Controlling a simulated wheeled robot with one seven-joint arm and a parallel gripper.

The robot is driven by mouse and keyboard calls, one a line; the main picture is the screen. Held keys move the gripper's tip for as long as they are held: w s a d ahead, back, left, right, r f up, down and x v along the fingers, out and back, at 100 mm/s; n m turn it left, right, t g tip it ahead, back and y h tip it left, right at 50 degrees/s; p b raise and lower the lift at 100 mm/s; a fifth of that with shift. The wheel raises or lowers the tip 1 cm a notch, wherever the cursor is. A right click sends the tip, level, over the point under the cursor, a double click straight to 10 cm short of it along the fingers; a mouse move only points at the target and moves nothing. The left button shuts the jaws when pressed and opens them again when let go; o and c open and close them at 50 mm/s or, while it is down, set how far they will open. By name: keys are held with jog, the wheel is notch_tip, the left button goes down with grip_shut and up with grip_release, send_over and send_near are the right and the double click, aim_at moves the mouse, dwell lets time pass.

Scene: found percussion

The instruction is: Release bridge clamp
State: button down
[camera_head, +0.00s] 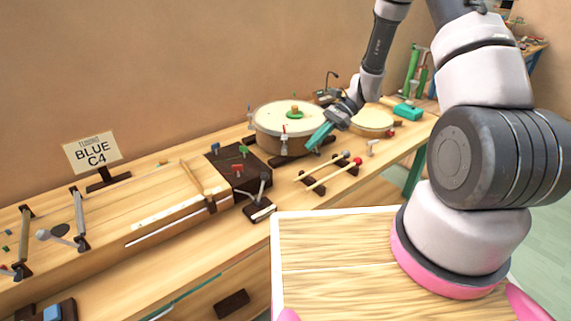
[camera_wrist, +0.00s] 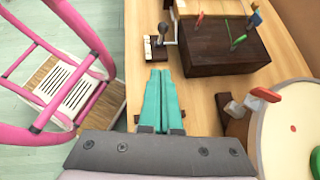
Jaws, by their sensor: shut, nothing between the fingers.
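My gripper (camera_head: 319,136) has teal fingers, shut and empty, above the bench beside the round drum (camera_head: 291,119). In the wrist view the shut fingers (camera_wrist: 160,75) point toward a small lever device (camera_wrist: 160,44) on a black-and-white base, apart from it. That device (camera_head: 260,206) also shows in the head view beside the long wooden string box (camera_head: 150,215). A slanted wooden bridge (camera_head: 192,177) and metal bars with a pale lever (camera_head: 52,238) sit on the box. I cannot tell which part is the bridge clamp.
A dark block with coloured levers (camera_head: 238,165) stands between box and drum. A "BLUE C4" sign (camera_head: 91,152) stands behind the box. In the wrist view the drum (camera_wrist: 290,125) with its red-handled clamp (camera_wrist: 262,96) is close at right.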

jog(key=shift+w+f, duration=0.15)
jog(key=shift+f, duration=0.35)
jog(key=shift+d, duration=0.1)
send_near(264, 182)
jog(key=shift+s+a+f, duration=0.2)
jog(key=shift+a+f, duration=0.5)
jog(key=shift+f, duration=0.15)
jog(key=shift+s+a+f, duration=0.15)
jog(key=shift+a+f, duration=0.55)
jog(key=shift+f, duration=0.15)
jog(key=shift+r, duration=0.1)
